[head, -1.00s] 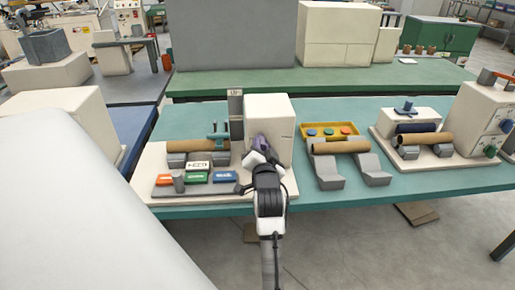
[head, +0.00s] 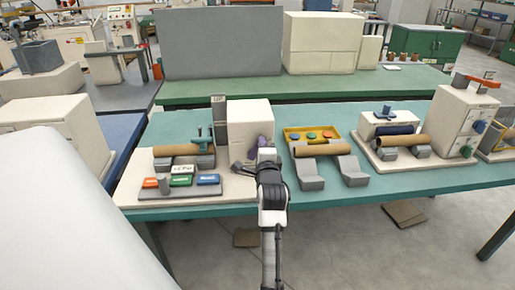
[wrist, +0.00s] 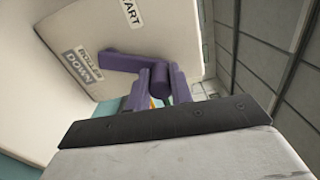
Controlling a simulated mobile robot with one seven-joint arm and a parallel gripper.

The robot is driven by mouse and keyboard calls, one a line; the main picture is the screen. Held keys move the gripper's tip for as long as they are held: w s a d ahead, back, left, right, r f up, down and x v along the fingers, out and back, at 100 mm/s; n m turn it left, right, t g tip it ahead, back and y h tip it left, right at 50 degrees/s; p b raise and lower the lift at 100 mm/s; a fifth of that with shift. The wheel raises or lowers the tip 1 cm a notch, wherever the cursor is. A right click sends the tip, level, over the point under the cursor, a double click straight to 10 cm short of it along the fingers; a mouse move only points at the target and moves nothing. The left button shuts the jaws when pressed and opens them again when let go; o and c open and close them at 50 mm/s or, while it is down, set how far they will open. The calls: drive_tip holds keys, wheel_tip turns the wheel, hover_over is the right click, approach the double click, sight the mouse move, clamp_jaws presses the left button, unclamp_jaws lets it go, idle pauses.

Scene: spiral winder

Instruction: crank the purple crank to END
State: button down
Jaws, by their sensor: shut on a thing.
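The purple crank (head: 265,142) is on the cream winder box (head: 249,116), by the right edge of its front in the head view. In the wrist view the crank arm (wrist: 107,62) runs across the cream panel toward the handle. My gripper (head: 266,155) is at the crank's handle, and it also shows in the wrist view (wrist: 158,92), shut on the handle. My gripper partly hides the handle. The panel carries a START label (wrist: 132,12) and a DOWN label (wrist: 78,66). I see no END label.
A cardboard tube (head: 177,150) lies on grey cradles left of the box, above green and blue labelled blocks. To the right are a yellow tray (head: 292,135) and another tube (head: 322,149) on grey supports. The teal table (head: 400,186) has free room in front.

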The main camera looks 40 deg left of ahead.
drive_tip(key=shift+w+d+f+m+p, duration=0.3)
drive_tip(key=shift+w+d+f+m, duration=0.15)
drive_tip(key=shift+m, duration=0.95)
drive_tip(key=shift+w+d+f+m+p, duration=0.3)
drive_tip(key=shift+w+f+m, duration=0.25)
drive_tip(key=shift+m, duration=0.85)
drive_tip(key=shift+w+d+f+m+p, duration=0.35)
drive_tip(key=shift+f+m, duration=0.2)
drive_tip(key=shift+m, duration=0.85)
drive_tip(key=c, duration=1.2)
unclamp_jaws()
drive_tip(key=shift+f, duration=0.15)
drive_tip(key=shift+c, duration=0.2)
drive_tip(key=b+v, duration=0.3)
drive_tip(key=v, duration=1)
drive_tip(key=shift+s+d, duration=0.25)
drive_tip(key=shift+d, duration=0.05)
